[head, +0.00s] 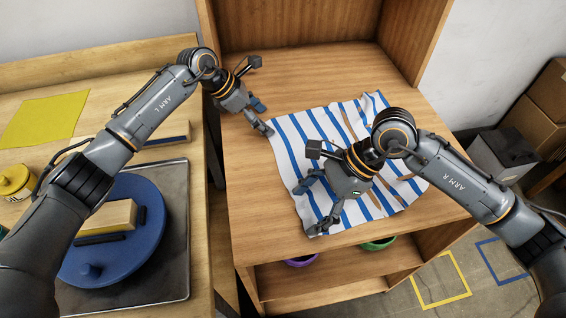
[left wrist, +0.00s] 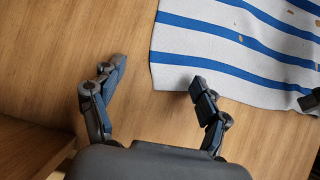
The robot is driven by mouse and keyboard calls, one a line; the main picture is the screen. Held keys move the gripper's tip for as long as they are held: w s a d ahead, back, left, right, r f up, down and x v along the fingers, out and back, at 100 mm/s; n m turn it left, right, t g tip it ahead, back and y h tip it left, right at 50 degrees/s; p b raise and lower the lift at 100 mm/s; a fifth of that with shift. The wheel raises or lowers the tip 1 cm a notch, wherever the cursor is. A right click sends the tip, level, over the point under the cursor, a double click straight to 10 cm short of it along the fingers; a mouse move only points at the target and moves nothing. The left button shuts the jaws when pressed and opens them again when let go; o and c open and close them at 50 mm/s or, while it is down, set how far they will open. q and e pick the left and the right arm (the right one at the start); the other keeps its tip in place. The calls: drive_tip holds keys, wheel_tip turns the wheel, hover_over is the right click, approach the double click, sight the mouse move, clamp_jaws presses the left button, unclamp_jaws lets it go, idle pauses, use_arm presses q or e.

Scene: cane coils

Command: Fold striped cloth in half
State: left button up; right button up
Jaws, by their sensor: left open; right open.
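The striped cloth (head: 300,145), white with blue stripes, lies spread out on the wooden shelf top, with some brown streaks showing on it. My left gripper (head: 262,117) is open at the cloth's far left corner.
The wooden shelf top (head: 255,190) is bare left of the cloth. Purple (head: 300,263) and green (head: 378,244) bowls sit on the shelf below. A workbench at left holds a blue disc (head: 150,225) and a yellow cloth (head: 45,117). Boxes (head: 540,105) stand at right.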

use_arm(q)
drive_tip(key=shift+f+b, duration=0.4)
drive_tip(key=shift+f, duration=0.1)
use_arm(e)
drive_tip(key=shift+f, duration=0.5)
use_arm(q)
drive_tip(key=shift+r, duration=0.1)
use_arm(e)
drive_tip(key=shift+r, duration=0.1)
use_arm(q)
drive_tip(key=shift+s, duration=0.1)
drive_tip(key=shift+o, duration=0.2)
drive_tip(key=shift+s, duration=0.1)
use_arm(e)
drive_tip(key=shift+f, duration=0.3)
